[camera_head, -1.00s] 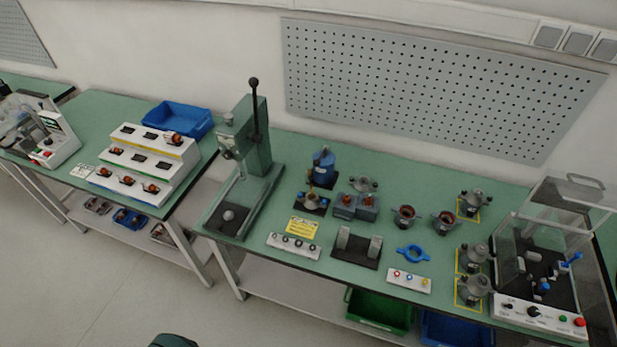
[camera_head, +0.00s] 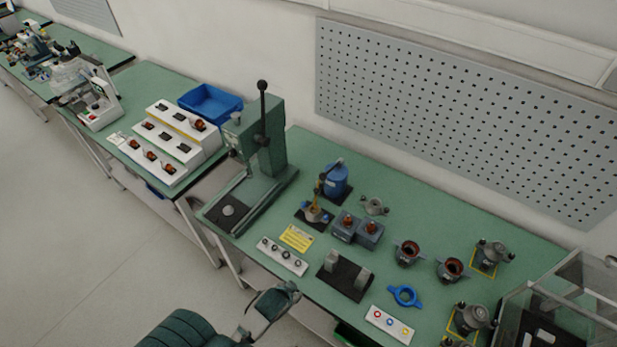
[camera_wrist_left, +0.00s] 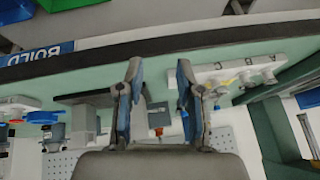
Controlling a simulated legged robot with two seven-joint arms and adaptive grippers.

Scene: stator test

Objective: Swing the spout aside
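A blue canister (camera_head: 336,181) stands on a dark base at the back of the green bench. A thin yellow-brown upright part, which looks like the spout (camera_head: 319,186), stands at its left over a small fixture (camera_head: 314,214) on a black plate. Its exact shape is too small to tell. My left gripper (camera_head: 284,293) is at the bench's front edge in the head view, well in front of the canister and apart from it. In the left wrist view its two fingers (camera_wrist_left: 158,100) are apart with nothing held between them. My right gripper is in neither view.
A green press (camera_head: 262,140) stands left of the canister. A clear-walled box (camera_head: 590,290) is at right.

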